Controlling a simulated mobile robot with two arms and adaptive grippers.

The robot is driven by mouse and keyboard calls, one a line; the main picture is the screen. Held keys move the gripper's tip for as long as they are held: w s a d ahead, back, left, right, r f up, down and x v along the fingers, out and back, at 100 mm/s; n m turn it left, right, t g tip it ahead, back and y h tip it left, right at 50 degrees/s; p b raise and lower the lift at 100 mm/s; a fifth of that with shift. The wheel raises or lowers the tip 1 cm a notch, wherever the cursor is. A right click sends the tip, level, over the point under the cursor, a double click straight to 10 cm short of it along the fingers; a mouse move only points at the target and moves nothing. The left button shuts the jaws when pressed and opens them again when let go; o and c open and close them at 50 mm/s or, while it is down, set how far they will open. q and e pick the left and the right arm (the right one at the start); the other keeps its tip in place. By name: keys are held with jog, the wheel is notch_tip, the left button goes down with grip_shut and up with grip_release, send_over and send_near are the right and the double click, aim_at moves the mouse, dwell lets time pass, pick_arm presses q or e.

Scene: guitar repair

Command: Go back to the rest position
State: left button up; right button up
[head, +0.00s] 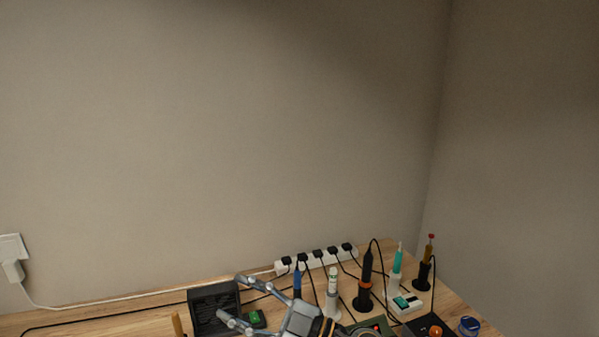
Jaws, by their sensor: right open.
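My right gripper (232,299) shows at the bottom of the head view, its two grey fingers spread apart and pointing left, with nothing between them. It is over the wooden workbench (150,305), in front of a black box-shaped device (205,292), and its fingers overlap that device in the picture. Whether it touches the device I cannot tell. My left gripper is outside the view.
A white power strip (316,260) with several black plugs lies along the back. Several upright tools, including a black one with an orange ring (366,283) and a teal one (397,262), stand at right. Cables cross the bench.

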jog(key=w+d+f+m+t+h, duration=0.1)
jog(key=w+d+m+t+h, duration=0.3)
jog(key=d+m+t+h, duration=0.8)
jog(key=s+d+f+m+g+h, duration=0.2)
jog(key=s+d+f+m+h, duration=0.15)
jog(key=d+f, duration=0.3)
jog(key=s+d+f+m+g+h, duration=0.1)
jog(key=s+d+f+m+h, duration=0.1)
jog(key=d+f+m+h, duration=0.35)
jog(key=s+d+f+n+g+y, duration=0.1)
jog(key=s+d+f+g, duration=0.1)
jog(key=s+f+g, duration=0.45)
jog(key=s+d+f+g, duration=0.2)
jog(key=s+f, duration=0.2)
jog(key=s, duration=0.6)
jog(key=s+d+f+n+g+y, duration=0.1)
jog(key=s+d+f+g, duration=0.3)
jog(key=s, duration=0.4)
notch_tip(320, 180, down, 27)
jog(key=s+a, duration=0.2)
jog(key=s+d+f+g, duration=0.2)
jog(key=s+d+f, duration=0.1)
jog(key=s+f, duration=1.3)
jog(key=shift+d+h, duration=0.2)
jog(key=shift+h, duration=0.1)
jog(key=shift+s, duration=0.1)
